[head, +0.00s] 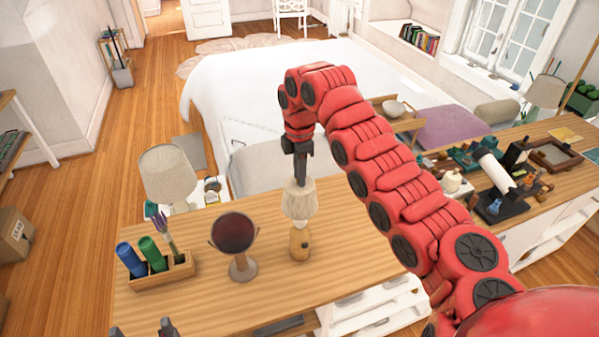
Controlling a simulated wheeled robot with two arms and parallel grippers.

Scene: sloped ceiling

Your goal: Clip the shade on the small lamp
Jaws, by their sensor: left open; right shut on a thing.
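The small lamp (300,244) has a rounded wooden base and stands upright on the wooden tabletop. A cream pleated shade (299,205) is over the top of the lamp, roughly in line with it. My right gripper (300,182) comes down from above and is shut on the shade's upper part. The gripper hides the shade's top, and I cannot tell whether the shade rests on the lamp or hangs just above it. My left gripper (142,329) shows only as two spread fingertips at the bottom edge, open and empty, apart from the lamp.
A dark round mirror on a stand (236,240) is just left of the lamp. A wooden holder (165,274) with blue and green cylinders and lavender stands further left. A larger lamp (166,174) is behind the table. The tabletop right of the lamp is clear below my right arm.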

